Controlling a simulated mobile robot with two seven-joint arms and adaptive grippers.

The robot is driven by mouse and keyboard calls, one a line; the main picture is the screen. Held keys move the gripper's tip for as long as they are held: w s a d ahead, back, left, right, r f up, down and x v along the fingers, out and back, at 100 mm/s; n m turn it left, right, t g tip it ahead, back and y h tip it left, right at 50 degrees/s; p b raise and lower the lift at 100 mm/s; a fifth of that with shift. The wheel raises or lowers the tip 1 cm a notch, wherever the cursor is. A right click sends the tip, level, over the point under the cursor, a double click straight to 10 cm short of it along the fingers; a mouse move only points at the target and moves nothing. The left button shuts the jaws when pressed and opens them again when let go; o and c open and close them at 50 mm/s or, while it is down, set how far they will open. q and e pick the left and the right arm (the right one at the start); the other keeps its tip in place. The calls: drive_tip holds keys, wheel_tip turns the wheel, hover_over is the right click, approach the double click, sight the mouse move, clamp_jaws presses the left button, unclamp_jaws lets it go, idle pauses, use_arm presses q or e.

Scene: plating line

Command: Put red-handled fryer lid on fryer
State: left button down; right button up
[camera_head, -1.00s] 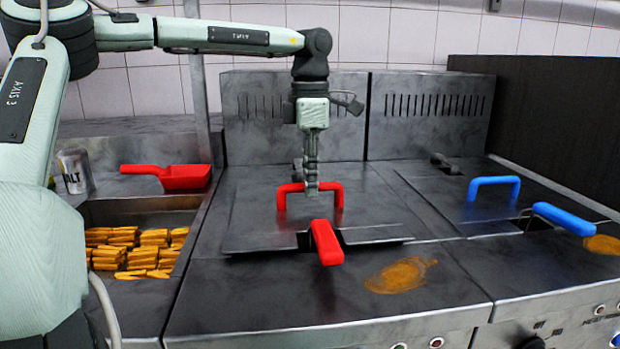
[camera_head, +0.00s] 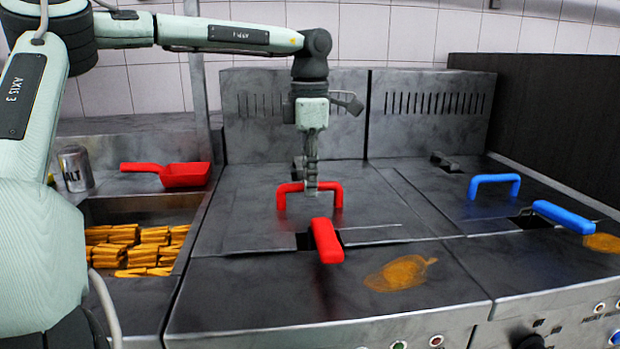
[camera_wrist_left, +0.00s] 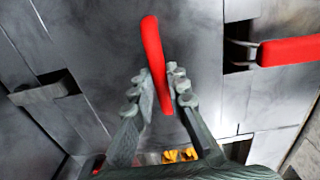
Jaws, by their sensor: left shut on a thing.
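The fryer lid is a dark metal plate (camera_head: 250,222) with an arched red handle (camera_head: 330,196). It lies on top of the left fryer (camera_head: 215,295), looking about flush with its top. My left gripper (camera_head: 311,188) points down and is shut on the lid's red handle, which also shows between the fingers in the left wrist view (camera_wrist_left: 155,65). A separate red basket handle (camera_head: 326,241) sticks out through a notch at the lid's front edge. My right gripper is not in view.
A second fryer on the right has a lid with a blue handle (camera_head: 494,182) and a blue basket handle (camera_head: 563,217). On the left, a bin of fries (camera_head: 130,240), a red scoop (camera_head: 184,175) and a salt can (camera_head: 75,170) stand close to my left arm.

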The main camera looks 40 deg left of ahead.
use_arm(q)
drive_tip(key=c, duration=1.4)
unclamp_jaws()
drive_tip(key=shift+c, duration=0.2)
wheel_tip(320, 180, up, 12)
drive_tip(key=shift+s+d, duration=0.1)
